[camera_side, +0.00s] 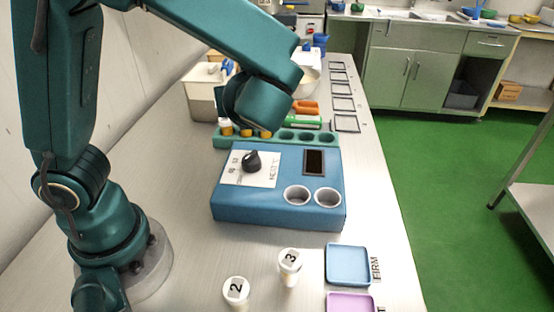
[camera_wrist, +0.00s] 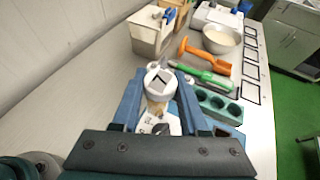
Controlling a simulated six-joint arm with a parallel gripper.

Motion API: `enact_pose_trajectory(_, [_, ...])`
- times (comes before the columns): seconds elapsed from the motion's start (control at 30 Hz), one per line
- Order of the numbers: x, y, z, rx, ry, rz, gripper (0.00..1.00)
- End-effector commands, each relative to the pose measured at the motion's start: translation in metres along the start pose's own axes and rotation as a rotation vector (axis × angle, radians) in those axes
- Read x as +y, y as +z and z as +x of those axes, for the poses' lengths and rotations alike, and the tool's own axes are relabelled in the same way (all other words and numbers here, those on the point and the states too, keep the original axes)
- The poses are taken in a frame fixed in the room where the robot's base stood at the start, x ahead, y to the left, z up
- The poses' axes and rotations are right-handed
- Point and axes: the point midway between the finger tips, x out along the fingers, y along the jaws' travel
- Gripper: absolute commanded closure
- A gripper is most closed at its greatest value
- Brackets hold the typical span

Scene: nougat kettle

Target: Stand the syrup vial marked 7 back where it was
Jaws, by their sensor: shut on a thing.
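In the wrist view my gripper (camera_wrist: 159,98) is shut on a white-capped vial (camera_wrist: 158,80) with amber content showing below the cap. A dark mark shows on its cap, but I cannot read it surely as 7. The green vial rack (camera_side: 219,141) stands behind the blue machine in the side view; several of its right holes are empty, and amber vials (camera_side: 226,128) show at its left end. The rack (camera_wrist: 217,105) also shows just right of my gripper in the wrist view. In the side view my arm hides the gripper's fingers.
The blue machine (camera_side: 278,215) with a black knob and two round wells stands in front of the rack. Vials marked 2 (camera_side: 236,290) and 3 (camera_side: 289,263) stand near the blue tray (camera_side: 348,264). An orange tool (camera_wrist: 205,57) and a green tool (camera_wrist: 203,76) lie behind the rack.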

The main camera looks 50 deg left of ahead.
Motion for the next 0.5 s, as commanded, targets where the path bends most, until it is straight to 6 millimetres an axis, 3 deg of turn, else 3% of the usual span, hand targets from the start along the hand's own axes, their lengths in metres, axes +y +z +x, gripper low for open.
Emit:
enact_pose_trajectory(0.2, [-0.002, 0.036, -0.004, 0.0, -0.19, 0.069, 1.0])
enact_pose_trajectory(0.5, [-0.017, 0.064, -0.028, -0.004, -0.553, 0.217, 1.0])
